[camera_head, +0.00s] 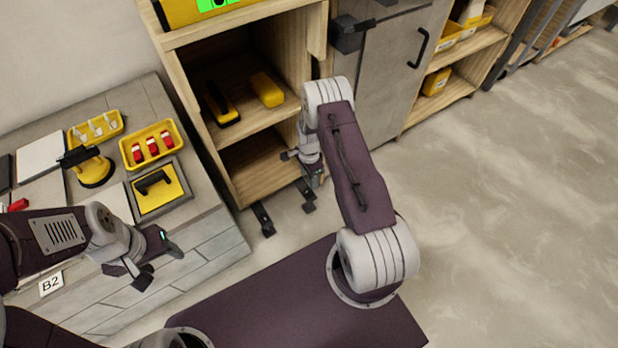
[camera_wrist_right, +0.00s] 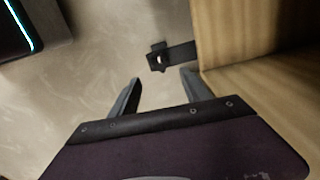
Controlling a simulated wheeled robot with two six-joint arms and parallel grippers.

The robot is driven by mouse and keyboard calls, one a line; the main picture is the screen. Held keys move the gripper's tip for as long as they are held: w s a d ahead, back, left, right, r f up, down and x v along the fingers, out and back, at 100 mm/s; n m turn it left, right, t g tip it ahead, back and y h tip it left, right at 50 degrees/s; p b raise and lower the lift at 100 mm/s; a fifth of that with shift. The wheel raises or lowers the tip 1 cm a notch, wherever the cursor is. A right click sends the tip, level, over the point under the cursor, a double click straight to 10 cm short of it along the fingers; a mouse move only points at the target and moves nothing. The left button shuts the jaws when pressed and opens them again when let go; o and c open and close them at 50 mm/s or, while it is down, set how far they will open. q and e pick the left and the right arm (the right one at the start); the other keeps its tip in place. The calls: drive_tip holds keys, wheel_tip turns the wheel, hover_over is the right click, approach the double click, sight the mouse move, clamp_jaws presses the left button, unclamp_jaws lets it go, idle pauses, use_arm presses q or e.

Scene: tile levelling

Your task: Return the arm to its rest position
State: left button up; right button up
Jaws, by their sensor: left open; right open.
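My right arm (camera_head: 355,165) is folded up and over, with its wrist hanging down beside the open wooden cabinet. My right gripper (camera_head: 302,170) is small and partly hidden in the head view. The right wrist view shows its two fingers apart (camera_wrist_right: 158,92), with nothing between them and the floor beyond. My left arm (camera_head: 60,240) reaches in from the left. My left gripper (camera_head: 158,262) is open and empty, in front of the tiled counter's front face. Nothing is held by either gripper.
The wooden cabinet (camera_head: 220,172) stands close to my right gripper; its side also shows in the right wrist view (camera_wrist_right: 260,85). A counter (camera_head: 205,205) holds yellow trays (camera_head: 176,133) and a suction lifter (camera_head: 92,170). Open floor (camera_head: 500,210) lies to the right.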

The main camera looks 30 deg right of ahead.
drive_tip(key=shift+f, duration=0.1)
drive_tip(key=s+a+r+n+p, duration=0.1)
drive_tip(key=s+a+r+n, duration=0.25)
drive_tip(key=r, duration=0.45)
drive_tip(key=s+a+r+n+p, duration=0.15)
drive_tip(key=r+n, duration=0.25)
drive_tip(key=r, duration=0.4)
drive_tip(key=s+a+r+n+p, duration=0.1)
drive_tip(key=s+a+r+n, duration=0.25)
drive_tip(key=r, duration=0.45)
drive_tip(key=s+a+r+n+t+p, duration=0.15)
drive_tip(key=s+r+n+p, duration=0.25)
drive_tip(key=s+r+n, duration=0.4)
wheel_tip(320, 180, up, 36)
drive_tip(key=m+p, duration=0.1)
drive_tip(key=p, duration=3.4)
drive_tip(key=shift+s+a+f, duration=0.15)
drive_tip(key=shift+a, duration=0.05)
